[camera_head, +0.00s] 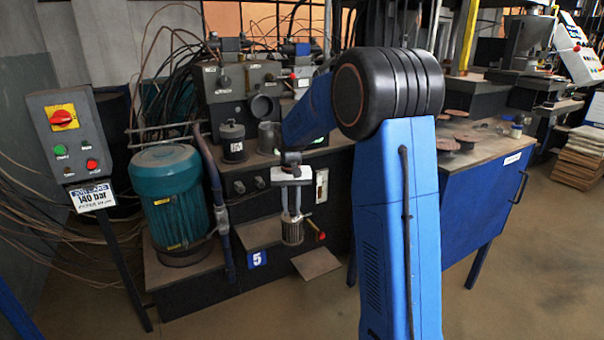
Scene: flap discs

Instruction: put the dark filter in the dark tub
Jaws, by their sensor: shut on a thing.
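My gripper (291,210) hangs pointing down in front of the dark machine bench and is shut on a filter (292,232). The filter is a small ribbed, grey-to-dark cylinder, held upright below the fingers. It is in the air, apart from the bench top. A dark lidded canister (232,141) stands to the left. I cannot tell surely which of these the task's dark tub is.
A teal motor (170,200) stands left of the bench, with a control box (66,134) on a post further left. A red-tipped lever (321,235) is close right of the filter. A blue cabinet (485,210) stands right. My blue arm hides part of the bench.

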